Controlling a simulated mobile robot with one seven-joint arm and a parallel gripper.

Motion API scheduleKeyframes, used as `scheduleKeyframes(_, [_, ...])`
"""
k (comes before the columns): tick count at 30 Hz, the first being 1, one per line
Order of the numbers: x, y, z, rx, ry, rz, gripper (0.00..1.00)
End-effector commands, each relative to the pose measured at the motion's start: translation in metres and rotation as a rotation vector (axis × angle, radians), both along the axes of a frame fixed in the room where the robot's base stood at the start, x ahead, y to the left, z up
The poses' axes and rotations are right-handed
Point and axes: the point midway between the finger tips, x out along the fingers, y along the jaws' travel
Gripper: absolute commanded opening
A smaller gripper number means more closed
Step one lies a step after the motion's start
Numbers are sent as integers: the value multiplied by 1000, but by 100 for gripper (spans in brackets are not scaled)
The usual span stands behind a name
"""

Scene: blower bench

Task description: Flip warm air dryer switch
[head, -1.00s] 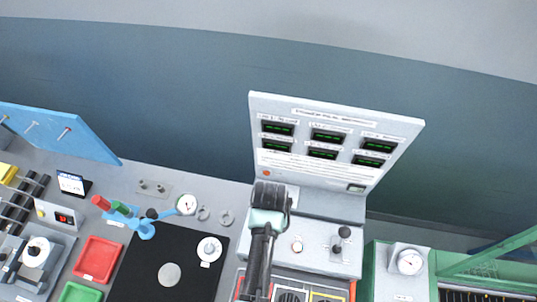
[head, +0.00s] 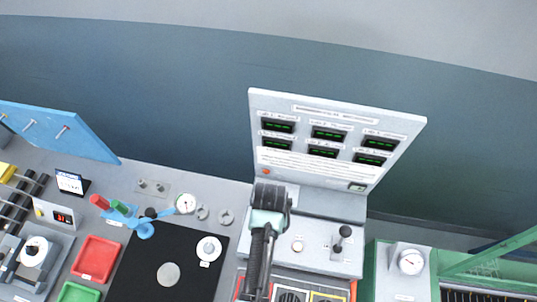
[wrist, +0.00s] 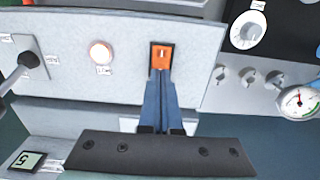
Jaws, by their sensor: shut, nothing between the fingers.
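The orange rocker switch (wrist: 161,57) sits in a dark frame on the light grey sloped control panel (wrist: 125,85), in the wrist view. My gripper (wrist: 160,78) is shut and empty. Its blue fingers are together, with their tips at the lower edge of the switch in the picture; I cannot tell whether they touch it. In the head view my arm hides the switch and my fingertips, over the left part of the same panel (head: 318,257).
A round pale orange lamp (wrist: 101,52) and a black-knobbed lever (wrist: 27,60) share the panel with the switch. The upright display board (head: 318,109) stands behind. A black mat (head: 137,268) lies left; a green machine (head: 385,262) stands right.

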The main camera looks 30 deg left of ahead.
Motion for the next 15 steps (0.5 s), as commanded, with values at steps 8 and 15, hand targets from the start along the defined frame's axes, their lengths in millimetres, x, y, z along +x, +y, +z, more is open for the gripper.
scheduleKeyframes(8, [0, 0, -5, 0, 0, 0, 0])
scheduleKeyframes(15, [0, 0, -4, 0, 1, 0, 0])
